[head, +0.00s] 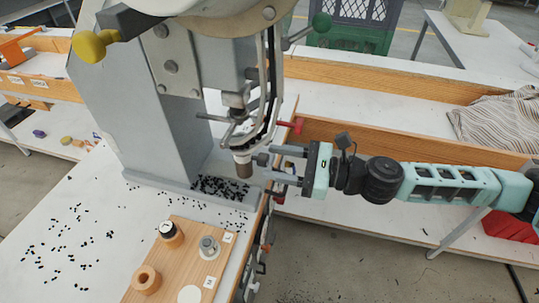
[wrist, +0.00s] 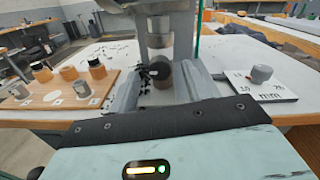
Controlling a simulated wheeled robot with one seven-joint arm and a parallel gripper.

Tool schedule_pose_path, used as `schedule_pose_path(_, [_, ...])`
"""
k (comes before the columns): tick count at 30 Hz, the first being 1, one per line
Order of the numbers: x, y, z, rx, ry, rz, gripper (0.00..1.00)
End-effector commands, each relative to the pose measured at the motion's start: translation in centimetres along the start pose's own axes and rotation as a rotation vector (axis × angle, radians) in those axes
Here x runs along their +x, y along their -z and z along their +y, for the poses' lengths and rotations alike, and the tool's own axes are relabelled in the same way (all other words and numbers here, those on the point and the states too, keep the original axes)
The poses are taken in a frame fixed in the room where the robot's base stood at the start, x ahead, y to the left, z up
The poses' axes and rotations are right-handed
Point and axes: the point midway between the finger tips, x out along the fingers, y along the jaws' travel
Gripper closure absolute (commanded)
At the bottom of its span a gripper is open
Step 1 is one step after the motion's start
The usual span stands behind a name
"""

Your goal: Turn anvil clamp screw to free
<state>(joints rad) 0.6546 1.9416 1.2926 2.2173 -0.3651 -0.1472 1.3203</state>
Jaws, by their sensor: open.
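The grey eyelet press (head: 150,110) stands on the white bench, with its tooling column above a brown cylindrical piece (head: 243,166). My gripper (head: 264,165) comes in level from the right, open, its fingertips just right of that piece. In the wrist view my fingers (wrist: 162,85) stand apart, one on each side of a dark round part (wrist: 157,71) under the press column. This part looks like the anvil clamp screw, but I cannot be sure. No contact with the fingers is clear. The screw's turn position cannot be read.
A wooden board (head: 151,240) with several round tool parts lies at the front of the bench. A white marked plate (wrist: 275,90) with a grey knob lies right in the wrist view. Small black bits (head: 75,235) are scattered on the bench. A red-tipped lever (head: 297,125) is near my gripper.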

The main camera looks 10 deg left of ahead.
Motion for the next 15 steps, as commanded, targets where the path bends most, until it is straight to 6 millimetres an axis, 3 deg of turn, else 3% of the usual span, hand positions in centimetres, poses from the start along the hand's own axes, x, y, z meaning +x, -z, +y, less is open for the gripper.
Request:
schedule_pose_path(6, [1.9,0.0,0.0,-0.001,0.001,0.000,0.51])
schedule_pose_path(15, [2.1,0.0,0.0,-0.001,0.001,0.000,0.51])
